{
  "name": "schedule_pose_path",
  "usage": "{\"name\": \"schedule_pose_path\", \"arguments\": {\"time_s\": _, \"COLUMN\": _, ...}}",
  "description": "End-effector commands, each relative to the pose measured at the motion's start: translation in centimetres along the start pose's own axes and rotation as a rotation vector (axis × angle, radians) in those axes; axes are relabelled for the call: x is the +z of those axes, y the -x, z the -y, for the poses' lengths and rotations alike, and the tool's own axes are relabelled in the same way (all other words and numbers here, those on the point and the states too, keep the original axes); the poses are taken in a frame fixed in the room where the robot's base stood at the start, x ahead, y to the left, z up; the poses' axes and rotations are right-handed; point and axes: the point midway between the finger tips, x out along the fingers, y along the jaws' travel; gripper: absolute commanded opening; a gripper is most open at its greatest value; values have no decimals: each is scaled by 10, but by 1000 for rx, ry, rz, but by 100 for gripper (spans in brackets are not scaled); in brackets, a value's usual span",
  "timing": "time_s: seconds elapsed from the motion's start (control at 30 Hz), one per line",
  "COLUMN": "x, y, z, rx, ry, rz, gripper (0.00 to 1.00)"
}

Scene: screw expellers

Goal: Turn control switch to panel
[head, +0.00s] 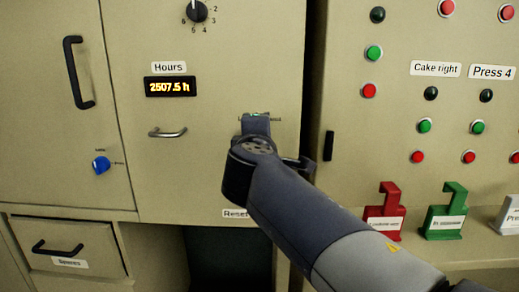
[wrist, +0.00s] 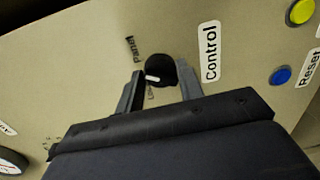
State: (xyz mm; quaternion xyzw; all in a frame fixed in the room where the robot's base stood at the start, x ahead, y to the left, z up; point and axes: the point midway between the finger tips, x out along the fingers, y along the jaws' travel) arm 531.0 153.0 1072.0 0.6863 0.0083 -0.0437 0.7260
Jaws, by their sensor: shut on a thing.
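The control switch is a round black knob (wrist: 161,68) with a white pointer mark, on a beige cabinet face in the wrist view. Its pointer is toward the left side of the knob, between the "Panel" label (wrist: 134,50) and a second label, partly hidden below it. The "Control" label (wrist: 210,52) is to the right. My gripper (wrist: 162,76) has one finger on each side of the knob and is shut on it. In the head view my gripper (head: 256,124) is at the cabinet and hides the knob.
A yellow button (wrist: 301,11) and a blue button (wrist: 281,76) with a "Reset" label are to the right in the wrist view. In the head view, a metal handle (head: 167,133) is left of my gripper. Red (head: 384,212) and green (head: 445,213) holders stand on the right ledge.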

Motion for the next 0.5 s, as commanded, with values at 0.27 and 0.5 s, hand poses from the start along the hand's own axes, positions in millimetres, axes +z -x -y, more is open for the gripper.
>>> {"name": "schedule_pose_path", "arguments": {"time_s": 0.27, "x": 1, "y": 0, "z": 1, "rx": 2, "ry": -175, "rz": -13, "gripper": 13}}
{"name": "schedule_pose_path", "arguments": {"time_s": 0.5, "x": 1, "y": 0, "z": -1, "rx": 1, "ry": -249, "rz": -18, "gripper": 13}}
